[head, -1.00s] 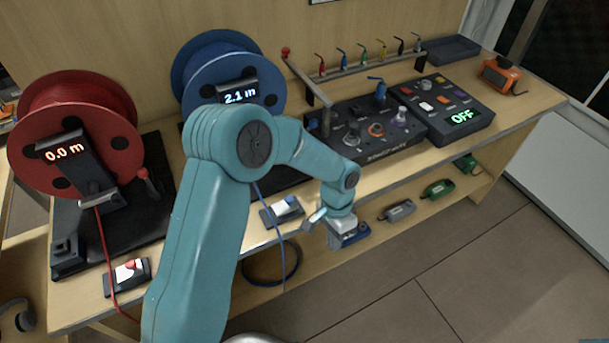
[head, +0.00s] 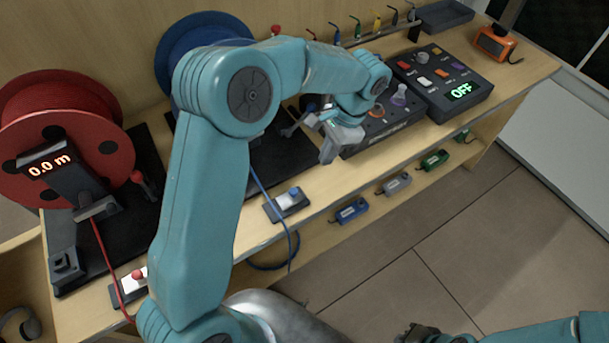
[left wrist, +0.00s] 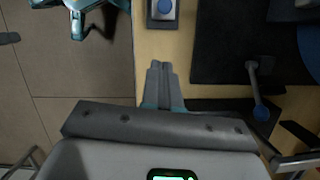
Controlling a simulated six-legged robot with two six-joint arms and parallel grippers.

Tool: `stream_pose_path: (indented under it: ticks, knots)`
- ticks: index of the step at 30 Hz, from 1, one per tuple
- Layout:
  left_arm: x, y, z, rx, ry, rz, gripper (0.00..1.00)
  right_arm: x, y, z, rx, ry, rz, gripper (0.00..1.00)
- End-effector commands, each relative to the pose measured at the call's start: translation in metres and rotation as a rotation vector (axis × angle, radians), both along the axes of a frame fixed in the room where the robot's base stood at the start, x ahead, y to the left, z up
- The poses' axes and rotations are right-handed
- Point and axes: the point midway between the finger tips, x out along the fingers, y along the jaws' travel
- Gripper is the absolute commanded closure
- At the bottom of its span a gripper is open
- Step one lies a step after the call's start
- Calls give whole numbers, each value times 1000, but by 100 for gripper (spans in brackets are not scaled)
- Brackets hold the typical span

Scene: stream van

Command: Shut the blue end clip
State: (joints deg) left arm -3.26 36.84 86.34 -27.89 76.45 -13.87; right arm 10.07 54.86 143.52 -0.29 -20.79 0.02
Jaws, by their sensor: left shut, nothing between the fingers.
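The blue end clip (head: 288,205) is a small dark block with a pale plate and a blue knob, at the bench's front edge. It also shows at the top of the left wrist view (left wrist: 162,12). I cannot tell whether its jaw is open or shut. A blue line (head: 262,190) runs down beside it and over the edge. My left gripper (head: 327,157) is shut and empty, right of and apart from the clip; its fingers show together in the left wrist view (left wrist: 162,75). My right gripper (head: 415,332) is partly cut off at the bottom; its fingers are unclear.
The blue spool (head: 185,45) is partly behind my left arm. The red spool (head: 60,115) and red clip (head: 135,282) stand left. A control box (head: 445,85) and orange device (head: 497,43) stand right. A crank handle with a blue knob (left wrist: 258,92) is near my left gripper.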

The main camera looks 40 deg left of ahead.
Motion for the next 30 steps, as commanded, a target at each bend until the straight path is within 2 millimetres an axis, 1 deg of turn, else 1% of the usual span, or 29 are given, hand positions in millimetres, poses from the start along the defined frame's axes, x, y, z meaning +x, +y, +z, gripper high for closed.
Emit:
stream_pose_path:
  ticks: [1,3,9,10,12,17,21,30]
  knots:
    - [-4,1,-11,1,5,0,100,0,0,1,0,0,0,100]
    - [-8,3,-26,0,7,-2,100,0,0,2,0,0,0,100]
    - [-19,9,-65,-2,6,-2,100,0,0,6,0,0,0,100]
    - [-24,13,-62,-1,3,0,100,0,0,9,0,0,0,100]
    - [-33,19,-64,-1,2,-2,100,0,0,11,0,0,0,100]
    - [-46,28,-68,0,1,-4,100,0,0,14,0,0,0,100]
    - [-49,30,-70,-1,1,-4,100,0,0,14,0,0,0,100]
    - [-49,31,-71,-2,0,-4,100,0,0,14,0,0,0,100]
